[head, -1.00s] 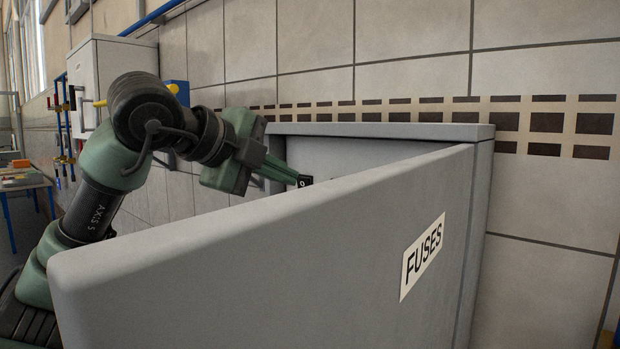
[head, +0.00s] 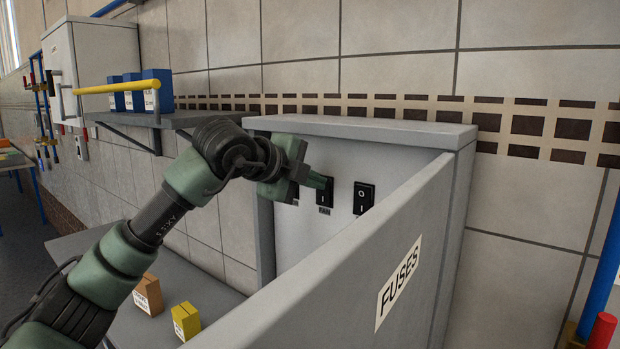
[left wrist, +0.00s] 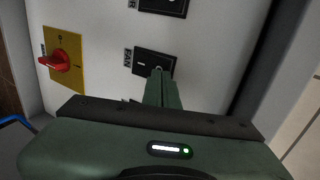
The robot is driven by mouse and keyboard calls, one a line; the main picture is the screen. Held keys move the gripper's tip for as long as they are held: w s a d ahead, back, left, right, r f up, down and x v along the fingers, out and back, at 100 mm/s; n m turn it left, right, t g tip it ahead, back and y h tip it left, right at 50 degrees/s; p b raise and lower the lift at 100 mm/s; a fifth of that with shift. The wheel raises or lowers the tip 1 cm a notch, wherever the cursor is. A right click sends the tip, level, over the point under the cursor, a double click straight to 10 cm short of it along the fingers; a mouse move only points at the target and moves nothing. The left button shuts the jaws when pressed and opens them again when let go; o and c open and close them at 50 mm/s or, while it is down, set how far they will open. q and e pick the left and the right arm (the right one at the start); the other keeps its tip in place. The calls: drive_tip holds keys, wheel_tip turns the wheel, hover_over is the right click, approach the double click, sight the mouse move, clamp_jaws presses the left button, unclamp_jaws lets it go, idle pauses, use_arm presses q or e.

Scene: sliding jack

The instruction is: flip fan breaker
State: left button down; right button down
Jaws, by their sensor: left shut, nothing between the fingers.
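The grey fuse box (head: 345,128) stands against the tiled wall with its door (head: 345,275), labelled FUSES, swung open. Inside, the black fan breaker (head: 324,198) sits above a FAN label; it also shows in the left wrist view (left wrist: 153,64). My left gripper (head: 325,182) is shut and empty, its fingertips (left wrist: 161,74) at the fan breaker and covering part of it. I cannot tell whether they touch it. My right gripper is not in view.
Another black breaker (head: 364,198) is right of the fan breaker; one (head: 296,192) at left is mostly hidden. The left wrist view shows a red rotary switch (left wrist: 62,65) on a yellow plate. A shelf (head: 190,120) holds blue boxes. Brown (head: 149,295) and yellow (head: 186,321) blocks sit on a grey surface.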

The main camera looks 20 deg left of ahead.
use_arm(q)
drive_tip(key=shift+w+d+r+g+p, duration=0.15)
drive_tip(key=shift+w+g+p, duration=0.2)
drive_tip(key=shift+p, duration=0.2)
drive_tip(key=shift+r+p, duration=0.35)
drive_tip(key=shift+r, duration=0.45)
